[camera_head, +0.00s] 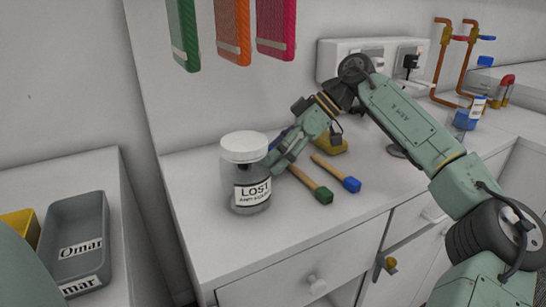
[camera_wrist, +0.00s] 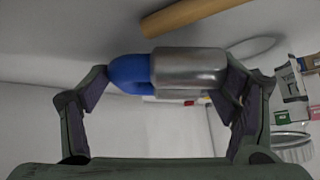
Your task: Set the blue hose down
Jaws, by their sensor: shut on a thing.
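The blue hose (camera_wrist: 128,73) is a short piece with a rounded blue end and a silver metal sleeve in the wrist view. My gripper (camera_wrist: 170,78) is shut across it, one finger at the blue end and the other at the metal end. In the head view my gripper (camera_head: 278,156) is low over the white counter, just right of the clear jar. Only a bit of the hose's blue (camera_head: 277,141) shows there, behind the fingers. I cannot tell whether the hose touches the counter.
The jar (camera_head: 244,172), labelled LOST, stands close left of my gripper. Green-headed (camera_head: 321,194) and blue-headed (camera_head: 350,184) wooden mallets lie to the right. A yellow object (camera_head: 332,146) is behind. The counter's front (camera_head: 270,235) is clear. A grey tray (camera_head: 78,225) sits on the left cabinet.

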